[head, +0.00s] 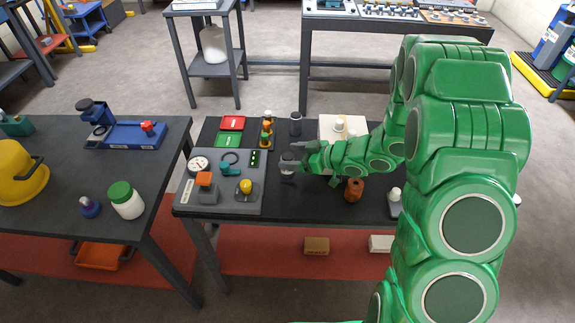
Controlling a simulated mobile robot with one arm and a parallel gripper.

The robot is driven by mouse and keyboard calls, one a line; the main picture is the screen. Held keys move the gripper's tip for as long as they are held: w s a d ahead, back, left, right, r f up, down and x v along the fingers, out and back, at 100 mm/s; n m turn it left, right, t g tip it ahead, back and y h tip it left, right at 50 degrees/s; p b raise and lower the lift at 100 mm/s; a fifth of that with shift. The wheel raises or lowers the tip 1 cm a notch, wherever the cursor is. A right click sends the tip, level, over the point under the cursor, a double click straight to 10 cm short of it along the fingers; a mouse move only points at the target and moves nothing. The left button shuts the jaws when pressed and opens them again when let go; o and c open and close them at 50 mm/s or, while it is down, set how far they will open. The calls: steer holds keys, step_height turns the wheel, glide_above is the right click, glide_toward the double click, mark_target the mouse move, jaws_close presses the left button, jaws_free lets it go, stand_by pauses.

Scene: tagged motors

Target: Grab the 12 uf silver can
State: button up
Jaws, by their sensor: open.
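A small silver-grey can (287,157) stands on the dark bench, just left of the middle. My gripper (292,160) is open at this can, with its grey fingers reaching in from the right. The fingers partly cover the can, and I cannot tell whether they touch it. A darker grey can (295,124) stands upright farther back. The markings on both cans are too small to read, so I cannot tell which one is 12 uf.
A grey panel (222,203) with a gauge and knobs lies left of my gripper. Red (232,123) and green (228,141) plates lie behind it. A copper-brown cylinder (353,190) stands right of my gripper. A white box (328,128) is behind my arm.

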mark_target(287, 156)
steer(key=shift+x, duration=2)
steer(key=shift+d, duration=0.1)
steer(key=shift+c, duration=0.4)
steer(key=c, duration=1)
steer(key=shift+r, duration=0.1)
